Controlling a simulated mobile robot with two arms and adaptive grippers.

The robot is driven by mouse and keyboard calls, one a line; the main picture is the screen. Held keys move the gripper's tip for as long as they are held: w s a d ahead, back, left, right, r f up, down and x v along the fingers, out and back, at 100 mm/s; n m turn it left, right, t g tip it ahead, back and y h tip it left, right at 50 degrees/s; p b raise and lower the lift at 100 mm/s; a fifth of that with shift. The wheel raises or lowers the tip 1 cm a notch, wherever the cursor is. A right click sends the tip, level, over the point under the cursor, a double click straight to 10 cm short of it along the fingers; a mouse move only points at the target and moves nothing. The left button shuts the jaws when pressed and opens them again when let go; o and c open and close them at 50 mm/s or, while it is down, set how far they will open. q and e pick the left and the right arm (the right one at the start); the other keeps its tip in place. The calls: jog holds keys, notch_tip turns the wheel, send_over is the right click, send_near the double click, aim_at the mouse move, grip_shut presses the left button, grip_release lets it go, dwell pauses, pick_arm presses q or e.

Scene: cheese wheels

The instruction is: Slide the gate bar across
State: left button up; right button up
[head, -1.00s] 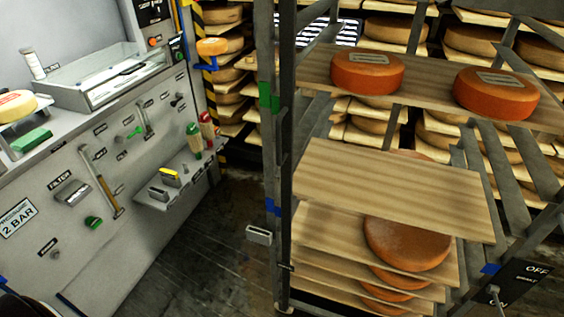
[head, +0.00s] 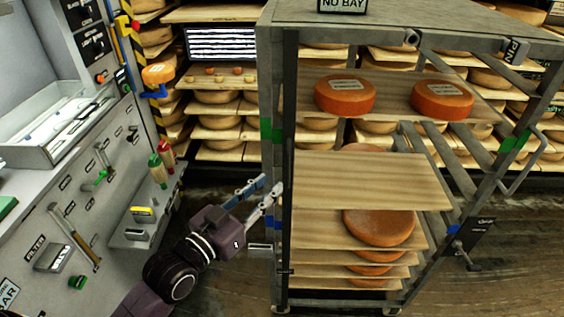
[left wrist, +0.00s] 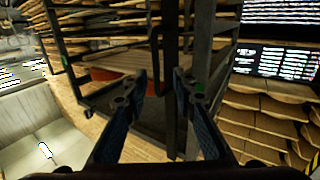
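A dark upright bar (head: 287,130) stands at the left front of the grey wheeled rack and looks like the gate bar; I cannot be sure. My left gripper (head: 264,187) reaches in from the left at mid-height, just left of this bar. Its two fingers are apart, and I see nothing held. In the left wrist view, the gripper (left wrist: 158,74) is open, with a dark upright bar (left wrist: 170,110) showing between its fingers. I cannot tell whether they touch it. My right gripper is not in view.
The rack holds wooden boards (head: 370,180) with orange cheese wheels (head: 378,228). A tool panel (head: 40,215) with a small ledge (head: 125,242) stands at the left. Shelves of cheese line the back. A lever box (head: 470,235) is on the rack's right. Floor is clear at lower right.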

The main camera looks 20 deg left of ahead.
pick_arm(q)
jog(key=r, duration=0.1)
jog(key=p, duration=0.2)
send_over(287, 186)
jog(key=shift+w+a+r, duration=0.1)
jog(key=shift+w, duration=0.15)
grip_shut()
dwell(0.4)
